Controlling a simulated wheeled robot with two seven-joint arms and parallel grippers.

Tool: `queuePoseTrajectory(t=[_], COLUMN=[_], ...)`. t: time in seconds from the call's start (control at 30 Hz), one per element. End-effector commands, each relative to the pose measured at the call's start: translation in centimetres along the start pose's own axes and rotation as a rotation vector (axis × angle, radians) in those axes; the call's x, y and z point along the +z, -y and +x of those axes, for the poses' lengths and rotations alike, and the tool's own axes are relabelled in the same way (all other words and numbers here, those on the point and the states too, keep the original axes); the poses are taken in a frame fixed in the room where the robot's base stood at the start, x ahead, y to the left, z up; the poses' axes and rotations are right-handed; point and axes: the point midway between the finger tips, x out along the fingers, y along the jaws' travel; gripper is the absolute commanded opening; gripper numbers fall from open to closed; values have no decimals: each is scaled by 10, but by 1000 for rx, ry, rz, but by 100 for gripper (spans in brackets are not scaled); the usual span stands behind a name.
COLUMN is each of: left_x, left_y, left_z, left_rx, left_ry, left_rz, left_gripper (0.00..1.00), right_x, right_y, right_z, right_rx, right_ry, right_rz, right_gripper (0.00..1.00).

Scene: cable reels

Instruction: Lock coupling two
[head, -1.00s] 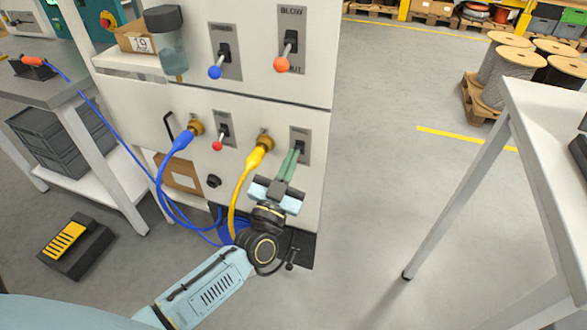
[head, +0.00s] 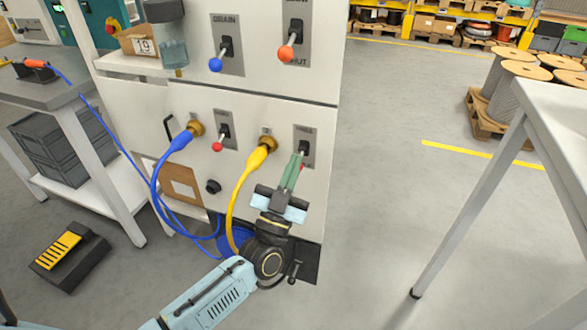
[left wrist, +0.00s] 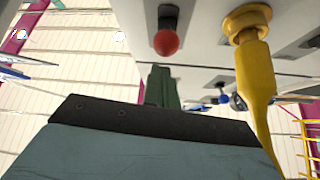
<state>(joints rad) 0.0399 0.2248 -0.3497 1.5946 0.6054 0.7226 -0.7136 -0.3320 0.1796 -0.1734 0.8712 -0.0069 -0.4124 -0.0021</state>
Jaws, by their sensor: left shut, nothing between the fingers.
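The yellow plug (head: 258,158) sits at a brass coupling (head: 267,143) on the white panel, its yellow cable hanging down. It also shows in the left wrist view (left wrist: 256,65). To its right in the head view is a dark lever on a grey plate (head: 311,146). Its red ball knob (left wrist: 167,43) is clear in the left wrist view, but mostly hidden behind the fingers in the head view. My left gripper (head: 298,158) is shut and empty, its green fingers in front of this lever. Contact cannot be told. My right gripper is not in view.
A blue plug (head: 181,141) with its own red-knobbed lever (head: 218,146) is to the left. Blue (head: 215,65) and orange (head: 286,54) knobbed levers are above. A white table (head: 560,130) stands at right. The floor between is clear.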

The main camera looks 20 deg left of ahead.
Motion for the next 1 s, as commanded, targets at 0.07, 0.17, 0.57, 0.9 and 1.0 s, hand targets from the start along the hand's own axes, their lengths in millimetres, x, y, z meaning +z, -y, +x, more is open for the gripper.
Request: queuePoseTrajectory(t=[0.07, 0.17, 0.57, 0.9, 1.0], left_x=[0, 1, 2, 1, 0], left_y=[0, 0, 0, 0, 0], left_z=[-5, -18, -104, -134, -134], left_rx=[1, 1, 1, 1, 0], left_ry=[2, 4, 5, 0, 0], left_rz=[0, 1, 1, 1, 1], left_gripper=[0, 0, 0, 0, 0], right_x=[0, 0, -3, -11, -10], right_y=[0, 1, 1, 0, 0], right_z=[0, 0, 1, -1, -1], right_rx=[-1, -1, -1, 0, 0], right_ry=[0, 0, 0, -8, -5], right_rz=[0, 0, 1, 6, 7], right_gripper=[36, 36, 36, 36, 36])
